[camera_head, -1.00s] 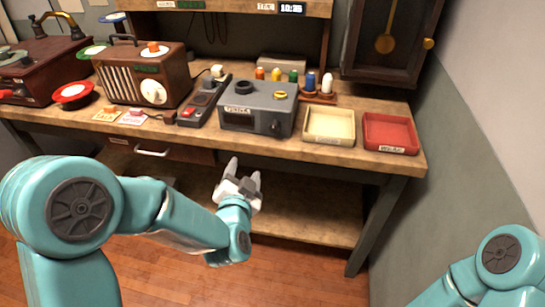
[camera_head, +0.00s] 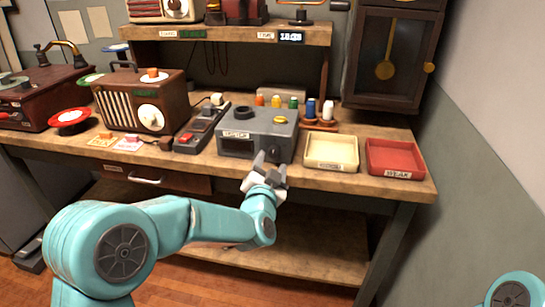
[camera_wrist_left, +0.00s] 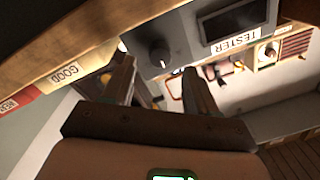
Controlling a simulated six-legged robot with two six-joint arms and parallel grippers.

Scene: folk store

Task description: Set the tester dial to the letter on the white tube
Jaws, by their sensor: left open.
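The grey tester (camera_head: 236,137) stands on the workbench, with its dark dial (camera_head: 274,153) on the front face at the right. The dial also shows in the left wrist view (camera_wrist_left: 158,56), beside the TESTER label (camera_wrist_left: 236,42). My left gripper (camera_head: 270,165) is open and empty, just in front of the dial and apart from it in the wrist view. The white tube (camera_head: 327,109) stands in a small brown holder right of the tester, beside a blue tube (camera_head: 311,108). I cannot read a letter on it. My right gripper is out of view.
A cream tray (camera_head: 331,166) and a red tray (camera_head: 395,173) stand right of the tester. A dark device with a red button (camera_head: 185,139) and a brown radio (camera_head: 140,102) stand to its left. The bench's front edge (camera_head: 330,183) runs below.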

